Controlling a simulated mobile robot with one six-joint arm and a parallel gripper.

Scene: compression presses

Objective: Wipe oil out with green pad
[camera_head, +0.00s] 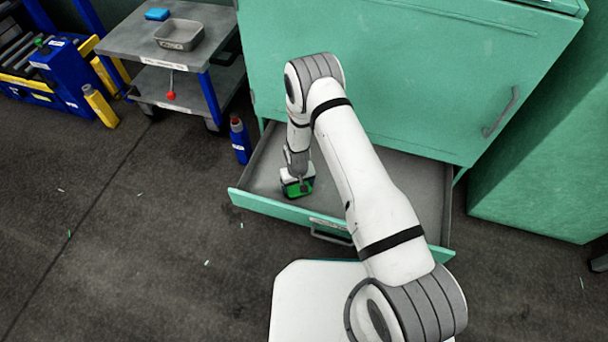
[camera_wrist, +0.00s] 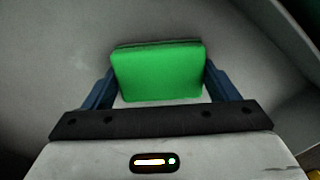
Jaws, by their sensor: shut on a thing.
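The green pad (camera_wrist: 158,73) is held between the two blue fingers of my gripper (camera_wrist: 157,88) in the wrist view. In the head view the green pad (camera_head: 299,187) shows under my gripper (camera_head: 297,180), inside the left part of an open grey drawer (camera_head: 262,172) with a green front. The pad is low over or touching the drawer floor; I cannot tell which. I see no clear oil patch on the visible drawer floor. My arm hides the middle of the drawer.
The green cabinet (camera_head: 400,75) stands behind the drawer. A blue bottle (camera_head: 240,141) stands on the floor left of it. A grey cart (camera_head: 130,40) carries a metal tray (camera_head: 180,34) and a blue pad (camera_head: 157,14). A yellow bottle (camera_head: 101,106) stands farther left. The floor in front is mostly clear.

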